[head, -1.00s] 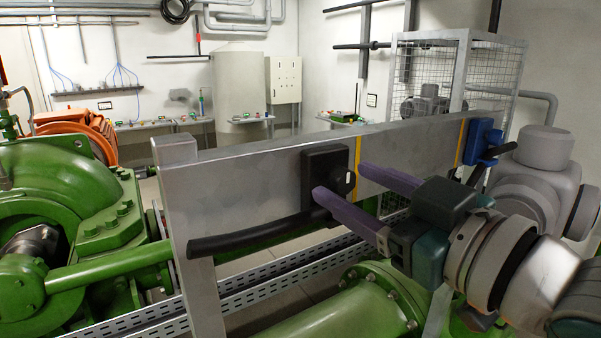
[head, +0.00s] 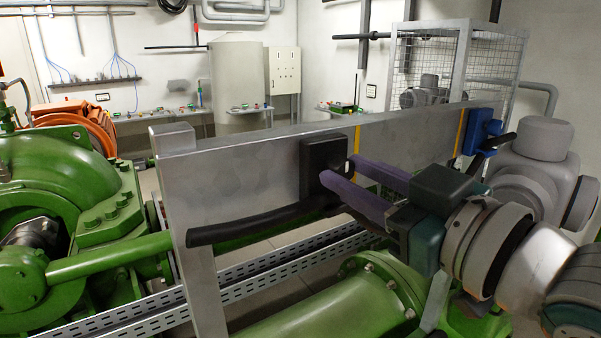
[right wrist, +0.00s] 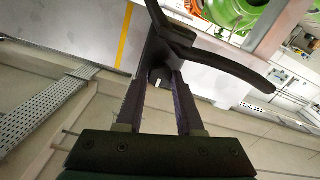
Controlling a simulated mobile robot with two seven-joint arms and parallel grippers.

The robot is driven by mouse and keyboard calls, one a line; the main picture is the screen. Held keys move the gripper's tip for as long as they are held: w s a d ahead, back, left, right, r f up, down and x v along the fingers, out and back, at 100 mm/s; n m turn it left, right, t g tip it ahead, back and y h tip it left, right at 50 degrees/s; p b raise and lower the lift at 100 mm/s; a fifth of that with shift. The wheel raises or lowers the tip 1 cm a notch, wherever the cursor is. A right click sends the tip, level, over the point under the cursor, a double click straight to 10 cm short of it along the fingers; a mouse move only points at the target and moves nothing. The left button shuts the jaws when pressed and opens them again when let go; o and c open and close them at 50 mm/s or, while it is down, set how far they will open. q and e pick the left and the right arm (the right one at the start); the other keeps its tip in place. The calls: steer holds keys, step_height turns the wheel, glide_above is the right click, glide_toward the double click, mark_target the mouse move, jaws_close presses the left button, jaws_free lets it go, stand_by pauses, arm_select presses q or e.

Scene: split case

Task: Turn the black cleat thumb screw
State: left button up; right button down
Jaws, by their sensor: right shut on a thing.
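The black cleat (head: 318,160) is a black block on the grey metal panel, with a long curved black bar (head: 260,222) running down to the left. Its thumb screw (right wrist: 160,74) is a small dark knob with a white mark, seen in the right wrist view. My right gripper (head: 339,172) reaches in from the right with its purple fingers at the cleat. It is shut on the thumb screw, one finger on each side; in the right wrist view the fingers (right wrist: 163,84) flank the knob. In the head view the fingers mostly hide the screw. My left gripper is not in view.
A blue cleat (head: 482,132) with a black lever sits farther right on the grey panel (head: 235,172). Yellow stripes mark the panel. Green machinery (head: 60,180) stands at left, and a green pipe (head: 330,305) lies below. A mesh cage (head: 480,60) stands behind.

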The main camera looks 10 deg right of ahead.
steer(key=shift+n, duration=0.3)
steer(key=n, duration=0.5)
steer(key=shift+n, duration=0.3)
steer(key=n, duration=1.2)
steer(key=shift+n, duration=0.3)
steer(key=n, duration=0.5)
steer(key=shift+n, duration=0.4)
steer(key=c, duration=0.5)
jaws_free()
steer(key=shift+c, duration=0.2)
